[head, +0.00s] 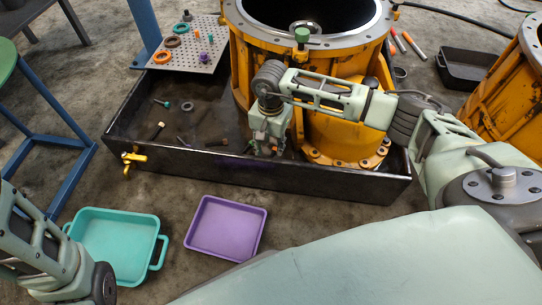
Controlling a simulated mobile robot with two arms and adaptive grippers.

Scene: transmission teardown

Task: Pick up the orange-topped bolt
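A small bolt-like piece with an orange top (197,34) seems to stand on the perforated plate (212,62) at the back left; it is too small to be sure of its shape. A dark bolt with a brownish head (216,142) lies in the black tray (300,178), left of my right gripper. My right gripper (267,148) points down inside the tray near its front wall, beside the yellow housing (340,140). Its fingertips are small and partly hidden, so its opening and any held thing are unclear. My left arm shows at the lower left; its gripper is out of frame.
A green-topped bolt (162,103), a grey ring (187,107) and another dark bolt (156,131) lie in the black tray. A teal tray (118,243) and a purple tray (226,228) stand empty on the floor in front. A yellow valve (133,158) sticks out at the left corner.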

